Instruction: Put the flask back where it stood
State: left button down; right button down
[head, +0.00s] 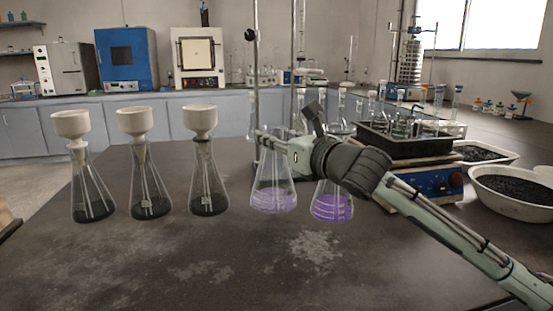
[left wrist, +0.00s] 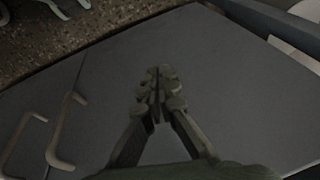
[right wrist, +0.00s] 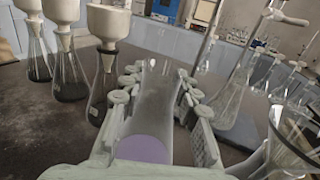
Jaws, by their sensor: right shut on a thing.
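The held flask is a clear conical one with purple liquid (head: 273,198). My right gripper (head: 276,141) is shut around its neck. In the right wrist view the flask (right wrist: 146,140) stands between the fingers, purple at the bottom. It looks upright; I cannot tell whether its base touches the table. A second flask with purple liquid (head: 332,207) stands just to its right, partly behind my right arm. My left gripper (left wrist: 158,90) shows only in the left wrist view, with its fingertips together and nothing seen between them.
Three flasks with dark contents and white funnels (head: 150,180) stand in a row to the left. A stand with upright rods (head: 257,80) and more glassware are behind. A black tray on a blue device (head: 410,148) and a white bowl (head: 515,190) are right. The front table is clear.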

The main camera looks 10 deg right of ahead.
aim_at(283, 160)
jog(key=shift+w+d+f, duration=0.15)
jog(key=shift+d, duration=0.15)
jog(key=shift+f, duration=0.25)
notch_tip(283, 160, down, 3)
jog(key=shift+r, duration=0.2)
jog(key=shift+f, duration=0.4)
pick_arm(q)
jog(key=shift+s+a+r, duration=0.15)
jog(key=shift+r, duration=0.4)
pick_arm(e)
jog(key=shift+f, duration=0.1)
jog(key=shift+f, duration=0.1)
pick_arm(q)
jog(key=shift+f, duration=0.1)
pick_arm(e)
jog(key=c, duration=1.1)
grip_release()
jog(key=shift+f, duration=0.1)
